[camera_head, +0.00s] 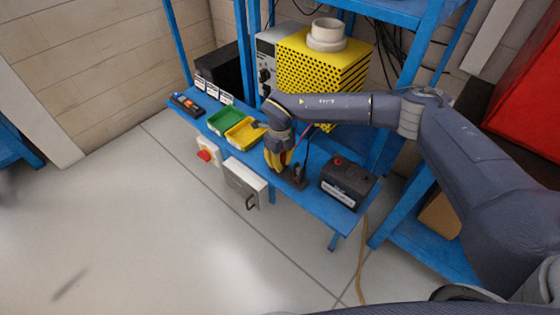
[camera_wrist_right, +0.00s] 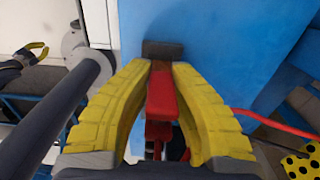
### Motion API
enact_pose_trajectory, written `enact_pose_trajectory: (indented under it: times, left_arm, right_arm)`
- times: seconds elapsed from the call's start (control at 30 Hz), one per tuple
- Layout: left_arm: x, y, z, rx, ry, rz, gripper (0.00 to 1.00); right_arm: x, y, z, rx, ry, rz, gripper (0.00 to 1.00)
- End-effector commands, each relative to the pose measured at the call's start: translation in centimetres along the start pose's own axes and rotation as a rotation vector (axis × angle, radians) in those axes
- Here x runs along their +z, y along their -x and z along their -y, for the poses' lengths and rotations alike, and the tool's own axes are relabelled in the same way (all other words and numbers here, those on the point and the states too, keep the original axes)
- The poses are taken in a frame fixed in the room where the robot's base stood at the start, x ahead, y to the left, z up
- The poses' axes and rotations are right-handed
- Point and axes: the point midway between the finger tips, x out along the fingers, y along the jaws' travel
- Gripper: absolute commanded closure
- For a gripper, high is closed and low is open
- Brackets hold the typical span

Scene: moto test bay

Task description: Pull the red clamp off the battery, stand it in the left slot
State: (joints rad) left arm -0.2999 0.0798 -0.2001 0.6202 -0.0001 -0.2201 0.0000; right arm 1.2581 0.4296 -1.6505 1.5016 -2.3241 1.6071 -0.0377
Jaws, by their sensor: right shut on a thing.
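My right gripper (camera_head: 281,168) reaches down over the blue bench, its yellow fingers pointing at the bench. In the right wrist view the fingers (camera_wrist_right: 162,68) are shut on the red clamp (camera_wrist_right: 162,95), which sits between them, with a red cable (camera_wrist_right: 262,122) running off right. A dark block (camera_wrist_right: 162,49) lies just beyond the fingertips; its slots cannot be made out. In the head view a dark holder (camera_head: 295,179) stands beside the gripper. The black battery (camera_head: 348,182) with a red terminal stands apart, to the right. My left gripper (camera_wrist_right: 38,52) shows small at the left edge.
Green (camera_head: 226,122) and yellow (camera_head: 245,134) bins stand left of the gripper on the bench (camera_head: 313,200). A grey box (camera_head: 245,181) with a handle is at the front edge.

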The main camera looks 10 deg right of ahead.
Motion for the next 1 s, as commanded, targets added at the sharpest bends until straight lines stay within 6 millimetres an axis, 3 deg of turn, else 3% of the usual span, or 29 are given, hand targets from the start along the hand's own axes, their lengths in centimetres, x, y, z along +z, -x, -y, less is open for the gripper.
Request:
enact_pose_trajectory:
  times: [0.97, 1.0]
  left_arm:
    - [0.0, 0.0, 0.0, 0.000, 0.000, 0.000, 1.00]
    - [0.0, 0.0, 0.0, 0.000, 0.000, 0.000, 1.00]
  right_arm:
    - [0.0, -1.2, 0.0, 0.000, -0.001, 0.000, 1.00]
    - [0.0, -1.2, 0.0, 0.000, -0.001, 0.000, 0.78]
